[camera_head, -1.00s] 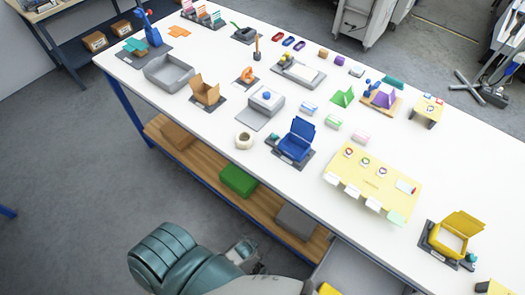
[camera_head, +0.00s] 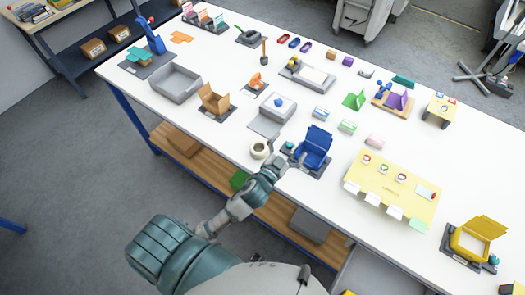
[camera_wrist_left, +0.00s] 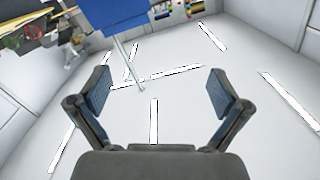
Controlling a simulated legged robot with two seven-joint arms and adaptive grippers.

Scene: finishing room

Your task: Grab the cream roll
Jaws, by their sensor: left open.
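The cream roll (camera_head: 260,150) is a short, pale ring-like roll with a dark hole on top. It stands near the table's front edge in the head view. My left gripper (camera_head: 279,162) is just right of it and in front of the blue open-lidded box (camera_head: 313,150). I cannot tell whether it touches either. In the left wrist view, the left gripper (camera_wrist_left: 162,88) is open, with nothing between its fingers. The roll does not show in that view. My right gripper is not in view.
A grey platform with a blue knob (camera_head: 279,102) stands behind the roll. A tan open box (camera_head: 214,100) and a grey tray (camera_head: 174,83) are to the left. A yellow board (camera_head: 391,186) lies to the right. White table surface is clear left of the roll.

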